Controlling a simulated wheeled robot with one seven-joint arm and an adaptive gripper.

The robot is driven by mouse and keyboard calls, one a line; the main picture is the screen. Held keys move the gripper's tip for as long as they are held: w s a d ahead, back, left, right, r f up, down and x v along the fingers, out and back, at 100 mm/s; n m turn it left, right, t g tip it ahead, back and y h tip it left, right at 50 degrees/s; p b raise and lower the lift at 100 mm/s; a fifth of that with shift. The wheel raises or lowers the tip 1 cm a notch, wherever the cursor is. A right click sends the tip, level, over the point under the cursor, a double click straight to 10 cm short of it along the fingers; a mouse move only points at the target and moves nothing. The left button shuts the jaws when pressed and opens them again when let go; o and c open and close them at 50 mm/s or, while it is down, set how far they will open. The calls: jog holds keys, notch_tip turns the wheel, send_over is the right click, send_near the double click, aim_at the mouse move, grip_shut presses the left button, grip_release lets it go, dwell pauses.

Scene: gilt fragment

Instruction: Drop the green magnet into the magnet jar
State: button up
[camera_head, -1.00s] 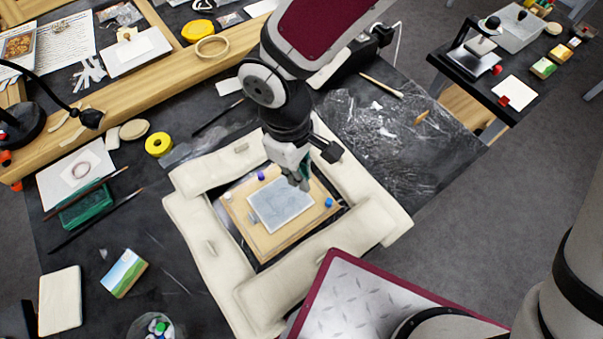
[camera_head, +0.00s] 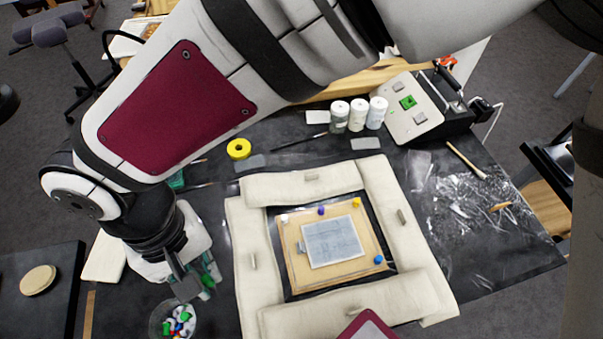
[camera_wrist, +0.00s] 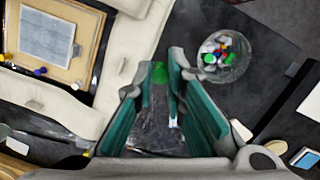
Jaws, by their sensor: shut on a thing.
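My gripper (camera_wrist: 158,85) is shut on the green magnet (camera_wrist: 159,73), which shows between the fingertips in the wrist view. In the head view my gripper (camera_head: 197,284) hangs at the lower left, just above and right of the magnet jar as pictured. The magnet jar (camera_head: 191,333) is a clear round container holding several coloured magnets. It also shows in the wrist view (camera_wrist: 245,58), to the right of the fingertips, so the green magnet is not over its opening there. The green magnet cannot be made out clearly in the head view.
A wooden board (camera_head: 293,262) with a grey sheet lies inside a frame of cream padded cushions (camera_head: 250,240). White, purple (camera_head: 321,210), yellow (camera_head: 356,202) and blue (camera_head: 378,259) magnets sit on it. White bottles (camera_head: 358,115) and a device (camera_head: 415,125) stand at the back.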

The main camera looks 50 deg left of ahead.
jog(key=s+r, duration=0.4)
jog(key=s, duration=0.6)
notch_tip(320, 180, down, 6)
jog(key=b, duration=0.3)
jog(key=shift+w+d, duration=0.2)
jog(key=shift+d, duration=0.25)
jog(key=o, duration=0.8)
jog(key=shift+c, duration=0.2)
notch_tip(320, 180, up, 7)
jog(key=a, duration=0.1)
jog(key=shift+r, duration=0.2)
jog(key=shift+a, duration=0.1)
